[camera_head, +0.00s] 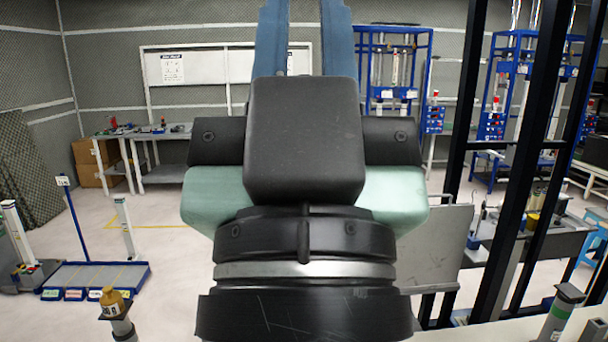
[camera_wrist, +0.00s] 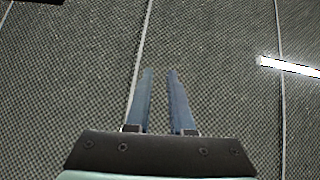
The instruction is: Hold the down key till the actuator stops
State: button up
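My gripper (camera_wrist: 160,72) points up and away toward the foam wall, its two blue fingers apart with nothing between them. In the head view the gripper (camera_head: 305,30) rises in the middle, its fingertips cut off by the top edge. Two blue-framed rigs stand at the back: one rig (camera_head: 428,48) right of my gripper, another rig (camera_head: 494,62) farther right, partly behind black posts. Each has a blue control box, one box (camera_head: 435,117) at the nearer rig and another box (camera_head: 491,126) at the right rig. Red parts show on them. The down key cannot be made out, and neither rig touches my gripper.
A workbench (camera_head: 165,172) with small items stands at the back left, beside cardboard boxes (camera_head: 92,160). A blue-edged floor platform (camera_head: 95,277) lies at the left. Black posts (camera_head: 535,130) and a dark bench (camera_head: 535,245) crowd the right. Floor is clear at centre left.

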grip_shut()
dwell(1.1)
